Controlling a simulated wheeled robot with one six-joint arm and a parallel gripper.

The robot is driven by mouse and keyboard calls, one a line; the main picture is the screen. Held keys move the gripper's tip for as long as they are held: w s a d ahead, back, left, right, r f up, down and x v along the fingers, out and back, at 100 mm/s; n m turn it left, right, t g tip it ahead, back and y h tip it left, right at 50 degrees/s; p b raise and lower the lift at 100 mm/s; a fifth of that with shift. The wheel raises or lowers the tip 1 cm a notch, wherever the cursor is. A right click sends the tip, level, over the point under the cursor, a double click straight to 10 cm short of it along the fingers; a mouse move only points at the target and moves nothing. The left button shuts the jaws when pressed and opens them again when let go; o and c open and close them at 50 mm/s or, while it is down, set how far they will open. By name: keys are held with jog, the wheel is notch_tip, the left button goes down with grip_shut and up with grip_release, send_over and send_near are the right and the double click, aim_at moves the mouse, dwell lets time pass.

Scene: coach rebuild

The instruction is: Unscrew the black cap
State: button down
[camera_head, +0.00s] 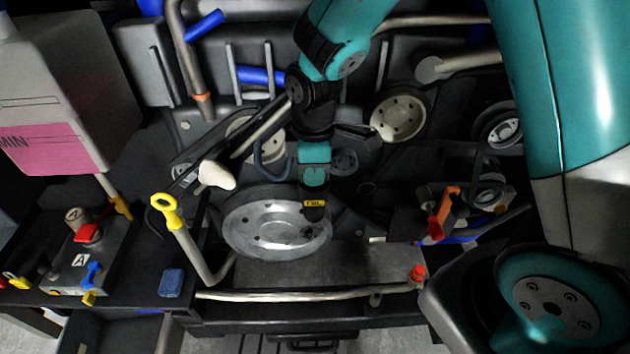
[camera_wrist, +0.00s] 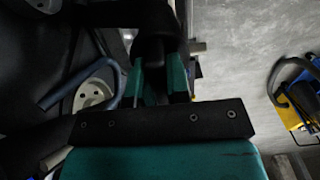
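The black cap (camera_head: 314,214) carries a yellow label reading OIL (camera_head: 313,203) and shows in the head view in front of the large silver pulley's right part. My gripper (camera_head: 314,183) comes down from above, with its teal fingers right at the top of the cap. In the wrist view, the two teal fingers (camera_wrist: 160,82) flank a dark round body that looks like the cap (camera_wrist: 152,45), and it fills the gap between them. What lies under the cap is too dark to make out.
A large silver pulley (camera_head: 262,228) is close at the left. A yellow-ringed dipstick (camera_head: 165,207) and a white-tipped lever (camera_head: 216,176) stand further left. An orange-handled valve (camera_head: 443,210) is at the right. A pale rail (camera_head: 300,295) runs along the front.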

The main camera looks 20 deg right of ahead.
jog(key=n, duration=0.6)
jog(key=shift+p, duration=0.35)
jog(key=n, duration=0.4)
jog(key=shift+n+p, duration=0.4)
jog(key=shift+n, duration=0.6)
jog(key=n, duration=0.2)
jog(key=n+p, duration=0.1)
jog(key=n, duration=0.2)
jog(key=shift+w+r, duration=0.1)
jog(key=shift+r, duration=0.1)
jog(key=shift+n, duration=0.5)
